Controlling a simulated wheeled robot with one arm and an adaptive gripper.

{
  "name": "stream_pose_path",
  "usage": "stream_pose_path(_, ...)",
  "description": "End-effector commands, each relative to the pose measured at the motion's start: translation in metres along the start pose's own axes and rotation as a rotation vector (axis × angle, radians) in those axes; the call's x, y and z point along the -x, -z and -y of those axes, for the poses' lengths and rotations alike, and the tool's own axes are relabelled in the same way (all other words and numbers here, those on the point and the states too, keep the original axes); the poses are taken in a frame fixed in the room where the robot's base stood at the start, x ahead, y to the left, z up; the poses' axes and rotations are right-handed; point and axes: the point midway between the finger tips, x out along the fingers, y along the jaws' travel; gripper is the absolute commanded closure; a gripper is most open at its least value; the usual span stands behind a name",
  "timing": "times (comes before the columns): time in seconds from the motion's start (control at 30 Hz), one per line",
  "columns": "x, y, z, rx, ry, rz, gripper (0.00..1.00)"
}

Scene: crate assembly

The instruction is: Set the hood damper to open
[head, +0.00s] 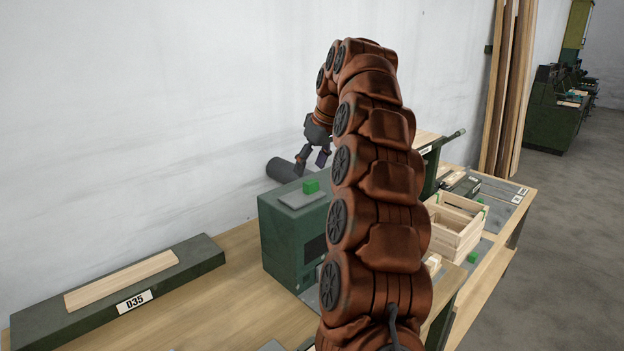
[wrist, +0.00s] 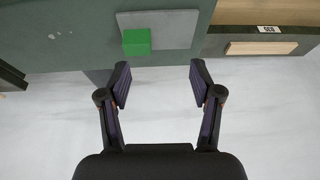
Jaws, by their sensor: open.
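A green machine box (head: 283,232) stands on the bench against the wall, with a dark opening in its front. On its top lies a grey plate (head: 302,200) with a bright green block (head: 311,186) on it; I take this block to be the damper handle, though no label shows. In the wrist view the green block (wrist: 137,42) sits toward one end of the grey plate (wrist: 175,28). My gripper (head: 311,162) is open and empty, above and behind the block. In the wrist view my gripper (wrist: 160,75) has its fingers apart, not touching the block.
A dark round duct (head: 281,169) runs from behind the box toward the wall. A long dark base labelled D35 (head: 195,267) holds a pale board at the left. A wooden crate (head: 455,226) stands at the right, partly behind my arm. The bench between base and box is clear.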

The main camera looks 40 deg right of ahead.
Motion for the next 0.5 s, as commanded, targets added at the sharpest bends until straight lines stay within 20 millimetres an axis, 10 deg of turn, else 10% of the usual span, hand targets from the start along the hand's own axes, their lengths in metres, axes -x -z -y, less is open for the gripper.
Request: stream_pose_path(0.5, -0.004, 0.000, -0.030, -0.008, -0.026, -0.016, 0.35)
